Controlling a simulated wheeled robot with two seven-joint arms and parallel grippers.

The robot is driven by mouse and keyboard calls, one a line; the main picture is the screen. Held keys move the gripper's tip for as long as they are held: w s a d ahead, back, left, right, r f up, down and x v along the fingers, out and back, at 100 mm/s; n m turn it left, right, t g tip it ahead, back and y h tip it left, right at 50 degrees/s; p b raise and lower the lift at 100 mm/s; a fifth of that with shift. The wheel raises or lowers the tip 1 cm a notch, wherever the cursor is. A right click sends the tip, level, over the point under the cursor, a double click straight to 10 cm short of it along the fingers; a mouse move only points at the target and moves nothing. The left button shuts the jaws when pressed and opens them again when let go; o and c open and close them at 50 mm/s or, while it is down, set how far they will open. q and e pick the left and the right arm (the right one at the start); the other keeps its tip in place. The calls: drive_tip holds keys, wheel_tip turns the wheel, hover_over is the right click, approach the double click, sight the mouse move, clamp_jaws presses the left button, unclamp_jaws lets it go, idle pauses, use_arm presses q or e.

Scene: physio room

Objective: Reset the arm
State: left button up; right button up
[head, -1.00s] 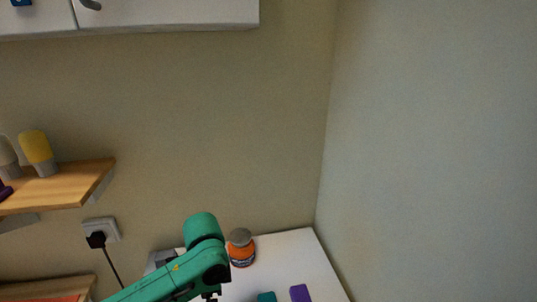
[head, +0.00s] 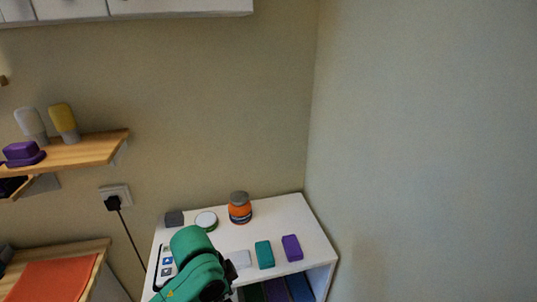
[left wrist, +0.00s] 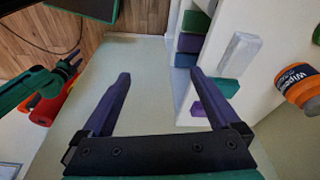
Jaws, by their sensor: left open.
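My left arm (head: 192,262), green with dark joints, is at the bottom of the head view, in front of the white cabinet. Its gripper is not clearly visible there. In the left wrist view my left gripper (left wrist: 159,74) shows two dark purple-blue fingers spread wide with nothing between them. Its right finger is close to the white cabinet's side in that picture; I cannot tell whether they touch.
The white cabinet (head: 285,212) holds an orange jar (head: 240,209), a round white-lidded tin (head: 206,221), a teal block (head: 264,254) and a purple block (head: 291,247). A wooden shelf (head: 100,148) and a socket (head: 115,193) are on the wall at left.

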use_arm(q)
drive_tip(key=s+a+f+n+t+y, duration=0.1)
drive_tip(key=s+a+f+n, duration=0.35)
drive_tip(key=a+n, duration=0.2)
drive_tip(key=s+a+f+n+t+y, duration=0.1)
drive_tip(key=s+a+f+n, duration=0.2)
drive_tip(key=s+a+n, duration=0.4)
wheel_tip(320, 180, down, 26)
drive_tip(key=s+r+m+g+b, duration=0.1)
drive_tip(key=s+m+b, duration=0.1)
drive_tip(key=m+b, duration=0.1)
drive_tip(key=s+a+f+b, duration=0.1)
drive_tip(key=s+a+f, duration=0.1)
drive_tip(key=s+f, duration=0.6)
drive_tip(key=s+a+f+g+b, duration=0.1)
drive_tip(key=s+f, duration=0.7)
drive_tip(key=shift+a, duration=0.35)
use_arm(e)
drive_tip(key=f, duration=0.2)
drive_tip(key=s+f, duration=0.1)
drive_tip(key=f, duration=0.2)
drive_tip(key=shift+f, duration=0.1)
